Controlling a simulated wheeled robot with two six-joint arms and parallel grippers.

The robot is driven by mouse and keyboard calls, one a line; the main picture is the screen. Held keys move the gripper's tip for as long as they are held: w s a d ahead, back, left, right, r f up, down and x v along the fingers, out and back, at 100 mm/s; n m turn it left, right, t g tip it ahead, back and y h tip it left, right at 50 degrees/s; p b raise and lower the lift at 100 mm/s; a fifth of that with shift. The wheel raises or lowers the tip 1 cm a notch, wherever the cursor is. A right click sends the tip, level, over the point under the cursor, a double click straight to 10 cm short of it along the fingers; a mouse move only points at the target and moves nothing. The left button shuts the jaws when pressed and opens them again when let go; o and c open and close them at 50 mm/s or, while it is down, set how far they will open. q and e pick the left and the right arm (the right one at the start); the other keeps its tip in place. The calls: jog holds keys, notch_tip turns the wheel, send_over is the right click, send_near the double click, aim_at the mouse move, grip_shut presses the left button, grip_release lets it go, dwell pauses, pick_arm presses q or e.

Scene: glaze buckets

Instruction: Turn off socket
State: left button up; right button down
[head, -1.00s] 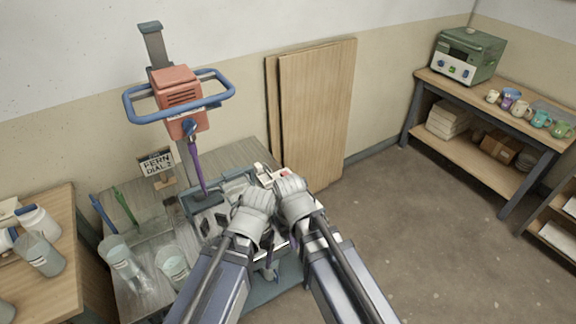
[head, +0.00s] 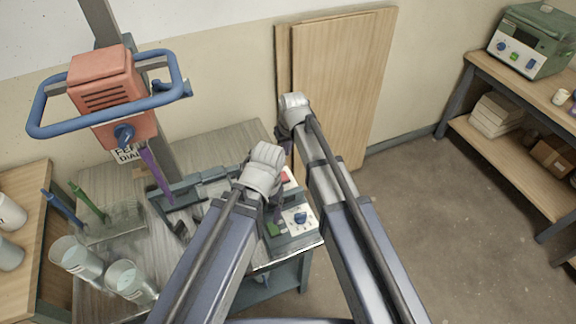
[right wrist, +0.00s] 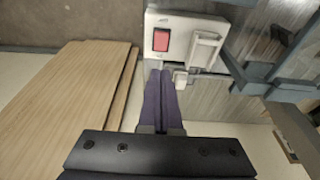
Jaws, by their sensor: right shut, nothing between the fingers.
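The socket (right wrist: 185,38) is a white box with a red rocker switch (right wrist: 160,40) and a pale raised part beside it, in the right wrist view. In the head view only a bit of its red switch (head: 285,176) shows between my arms. My right gripper (right wrist: 161,73) is shut and empty, its purple fingertips just short of the box's near edge, below the switch. It also shows in the head view (head: 289,143). My left gripper (head: 277,208) hangs over the bench beside a white panel with a blue knob (head: 300,217); its fingers are mostly hidden.
An orange mixer (head: 105,90) with a blue ring handle stands at the left. Clear buckets (head: 130,283) stand on the bench (head: 215,146). Wooden boards (head: 340,85) lean on the wall behind my right gripper. A shelf (head: 490,160) is at the right; the floor between is clear.

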aim_at(284, 177)
pick_arm(q)
jog(key=shift+s, duration=0.1)
pick_arm(e)
jog(key=shift+r, duration=0.1)
pick_arm(q)
notch_tip(284, 177, down, 13)
jog(key=b, duration=1.3)
pick_arm(e)
jog(key=x, duration=0.8)
jog(key=s+x, duration=0.1)
jog(key=x, duration=0.4)
jog(key=shift+d, duration=0.2)
pick_arm(q)
jog(key=shift+f+b, duration=0.35)
pick_arm(e)
jog(key=shift+s+f, duration=0.15)
jog(key=shift+f, duration=0.4)
